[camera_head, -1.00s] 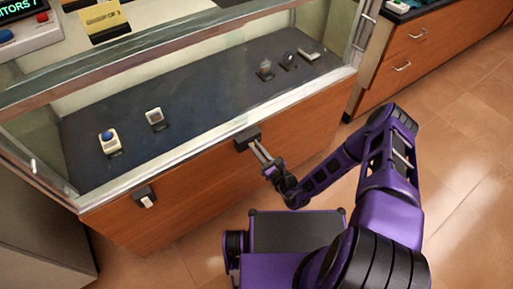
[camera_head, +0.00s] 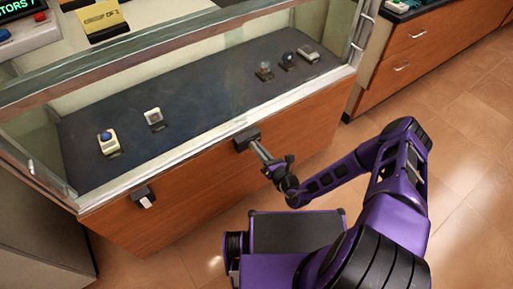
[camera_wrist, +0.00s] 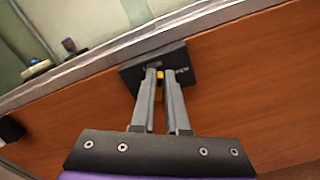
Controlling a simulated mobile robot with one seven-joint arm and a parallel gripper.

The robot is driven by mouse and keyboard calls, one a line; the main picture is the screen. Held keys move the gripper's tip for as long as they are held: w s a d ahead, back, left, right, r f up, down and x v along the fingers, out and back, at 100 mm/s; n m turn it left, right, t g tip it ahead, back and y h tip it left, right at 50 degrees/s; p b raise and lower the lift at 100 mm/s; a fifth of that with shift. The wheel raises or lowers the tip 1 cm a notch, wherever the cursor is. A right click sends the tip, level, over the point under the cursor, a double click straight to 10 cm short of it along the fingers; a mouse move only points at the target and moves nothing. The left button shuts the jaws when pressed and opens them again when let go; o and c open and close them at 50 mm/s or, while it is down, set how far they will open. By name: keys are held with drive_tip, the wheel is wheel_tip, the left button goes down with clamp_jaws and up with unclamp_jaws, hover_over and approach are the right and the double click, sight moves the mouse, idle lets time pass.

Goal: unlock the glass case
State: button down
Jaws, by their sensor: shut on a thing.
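The glass case (camera_head: 190,197) has a wooden front, a metal rim and glass above. A black lock block (camera_head: 245,137) sits on its front just below the rim. In the wrist view it is a dark plate (camera_wrist: 130,73) with pale lettering too small to read surely. My gripper (camera_head: 257,147) reaches up to this block. In the wrist view my gripper (camera_wrist: 160,76) has its two fingers close together around a small yellow piece (camera_wrist: 159,88) at the plate. The fingers hide most of that piece, and I cannot tell its full shape.
A second black block with a white tab (camera_head: 146,200) is on the case front at the left. Several small devices stand on the dark shelf (camera_head: 200,110) inside. A wooden drawer cabinet (camera_head: 405,55) stands at the right. Tiled floor (camera_head: 455,140) is clear there.

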drive_tip(key=m, duration=0.4)
drive_tip(key=f+m, duration=0.1)
drive_tip(key=m, duration=0.7)
drive_tip(key=shift+w+d+f+m, duration=0.1)
drive_tip(key=shift+d+f+m, duration=0.05)
drive_tip(key=shift+d+m, duration=0.2)
idle(0.4)
drive_tip(key=c, duration=0.9)
unclamp_jaws()
drive_tip(key=p+v, duration=0.1)
drive_tip(key=v, duration=1.6)
drive_tip(key=shift+d, duration=0.15)
